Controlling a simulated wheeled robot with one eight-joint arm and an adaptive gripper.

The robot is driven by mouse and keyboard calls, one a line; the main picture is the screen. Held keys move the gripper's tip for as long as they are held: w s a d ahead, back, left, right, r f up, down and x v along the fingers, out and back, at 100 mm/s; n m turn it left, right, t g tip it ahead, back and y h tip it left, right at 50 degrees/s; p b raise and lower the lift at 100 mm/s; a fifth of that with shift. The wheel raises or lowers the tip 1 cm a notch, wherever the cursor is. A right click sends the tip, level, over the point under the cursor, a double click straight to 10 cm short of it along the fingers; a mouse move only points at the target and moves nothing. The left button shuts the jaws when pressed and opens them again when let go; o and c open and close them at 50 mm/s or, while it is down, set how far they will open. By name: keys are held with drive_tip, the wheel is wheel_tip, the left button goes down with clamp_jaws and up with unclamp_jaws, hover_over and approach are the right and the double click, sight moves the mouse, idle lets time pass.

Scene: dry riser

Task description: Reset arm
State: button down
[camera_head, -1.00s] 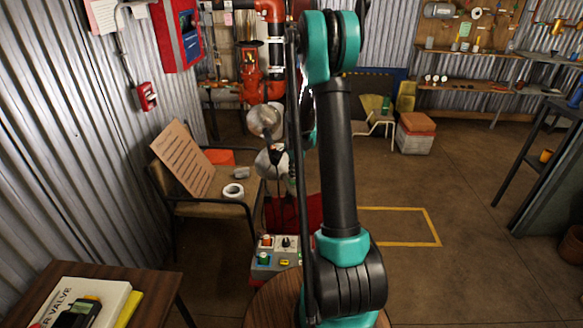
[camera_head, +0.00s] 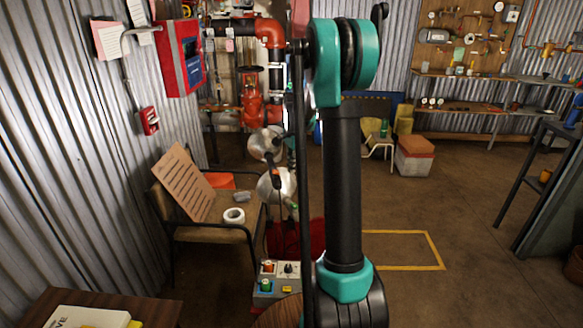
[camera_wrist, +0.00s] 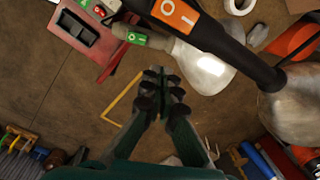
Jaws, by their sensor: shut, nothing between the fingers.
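My gripper (camera_wrist: 160,90) shows in the wrist view with its dark fingers together and nothing between them. It points toward the brown floor (camera_wrist: 75,100), above or near a yellow floor line (camera_wrist: 122,100). In the head view my black and teal arm stands upright in the middle, and I cannot make out the gripper there. In the wrist view a black bar with an orange marking (camera_wrist: 180,15) and rounded grey metal parts (camera_wrist: 205,68) are close beyond and right of the fingers.
A chair (camera_head: 205,232) holds a board (camera_head: 184,182) and a white roll (camera_head: 234,215). Red pipework (camera_head: 255,95) rises behind. A wooden table (camera_head: 150,308) is front left. Floor right of the arm is open.

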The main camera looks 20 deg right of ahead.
drive_tip(key=s+a+f+n+t, duration=0.1)
drive_tip(key=s+n, duration=0.6)
drive_tip(key=s, duration=0.9)
drive_tip(key=s+a+f+n+t, duration=0.2)
drive_tip(key=s+n, duration=0.6)
drive_tip(key=s, duration=0.9)
drive_tip(key=a+f, duration=0.2)
drive_tip(key=a, duration=0.1)
drive_tip(key=shift+a+f, duration=0.15)
drive_tip(key=shift+f, duration=0.15)
